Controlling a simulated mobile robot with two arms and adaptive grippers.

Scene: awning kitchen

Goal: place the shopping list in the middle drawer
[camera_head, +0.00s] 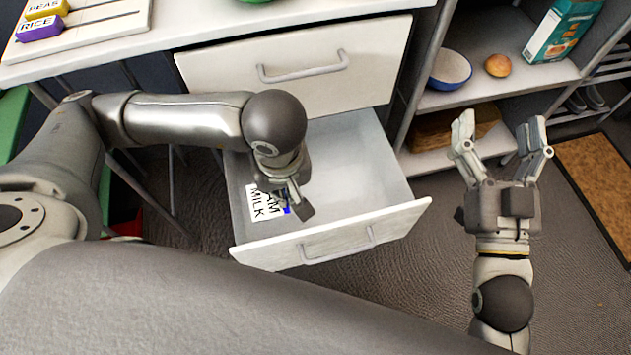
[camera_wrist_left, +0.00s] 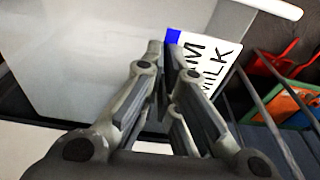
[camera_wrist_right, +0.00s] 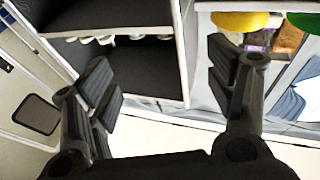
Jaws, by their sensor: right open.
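The shopping list (camera_head: 262,203) is a white card with black lettering, "MILK" readable, and a blue end. In the head view it is within the opened middle drawer (camera_head: 371,170), near its left side. My left gripper (camera_head: 299,208) is inside the drawer outline, at the list's blue end. In the left wrist view its fingers (camera_wrist_left: 164,52) are nearly together, with the list (camera_wrist_left: 222,52) at the tips and partly hidden behind one finger. I cannot tell if the list touches the drawer floor. My right gripper (camera_head: 502,135) is open and empty, right of the drawer.
A closed upper drawer (camera_head: 220,75) sits above the open one, under the white counter (camera_head: 170,32). Shelves at the right hold a blue-rimmed bowl (camera_head: 450,69), a bun (camera_head: 498,65) and a teal carton (camera_head: 565,28). The drawer's right half looks empty.

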